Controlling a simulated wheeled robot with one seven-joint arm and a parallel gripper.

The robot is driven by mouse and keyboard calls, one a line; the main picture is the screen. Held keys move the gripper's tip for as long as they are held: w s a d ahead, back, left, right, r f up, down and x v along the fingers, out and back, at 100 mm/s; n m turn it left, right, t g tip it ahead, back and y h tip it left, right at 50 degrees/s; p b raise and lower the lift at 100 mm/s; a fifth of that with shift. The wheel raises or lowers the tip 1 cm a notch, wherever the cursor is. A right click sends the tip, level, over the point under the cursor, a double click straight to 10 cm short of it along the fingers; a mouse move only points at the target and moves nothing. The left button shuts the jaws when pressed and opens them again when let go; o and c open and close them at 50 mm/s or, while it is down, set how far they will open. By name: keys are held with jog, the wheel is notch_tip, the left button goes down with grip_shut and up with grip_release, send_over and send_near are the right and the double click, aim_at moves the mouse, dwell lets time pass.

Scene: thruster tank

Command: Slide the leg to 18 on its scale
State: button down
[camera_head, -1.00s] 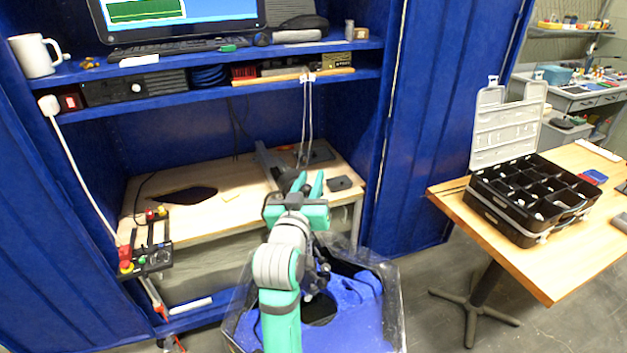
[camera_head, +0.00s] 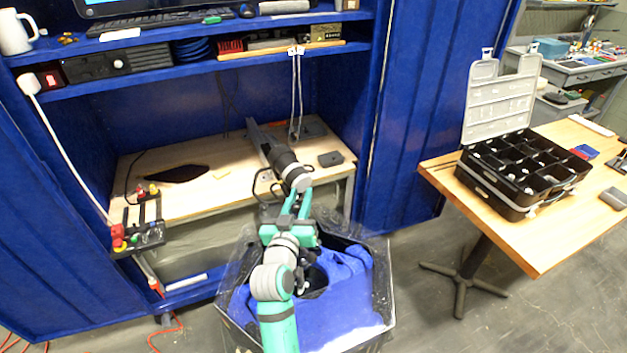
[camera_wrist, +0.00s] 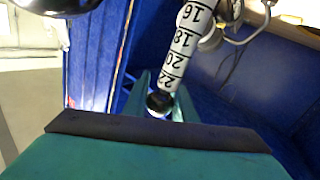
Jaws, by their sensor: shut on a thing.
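The leg (camera_wrist: 181,45) is a white rod with black numbers in the wrist view. Its scale shows 16, 18, 20 and 22, with 22 nearest its dark end. I cannot tell where the scale is read. In the head view the leg's pale end (camera_head: 298,179) sticks out of a dark cylinder (camera_head: 284,158) on a grey beam (camera_head: 258,137), tilted toward me. My green gripper (camera_head: 294,203) is shut on the leg's end. In the wrist view the dark tip sits between my fingers (camera_wrist: 162,103).
The wooden bench (camera_head: 222,187) carries a dark flat mat (camera_head: 178,173) and a small dark box (camera_head: 331,158). A blue-lined bin (camera_head: 350,305) stands below my arm. A control box (camera_head: 139,225) is at the left. A side table (camera_head: 530,241) bears an open black case (camera_head: 512,185).

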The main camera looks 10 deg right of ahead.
notch_tip(320, 180, down, 4)
jog(key=shift+a+f, duration=0.1)
dwell(0.4)
jog(key=c, duration=1.5)
grip_release()
jog(key=shift+w, duration=0.15)
jog(key=shift+o, duration=0.2)
jog(key=v, duration=1.1)
jog(key=shift+w, duration=0.1)
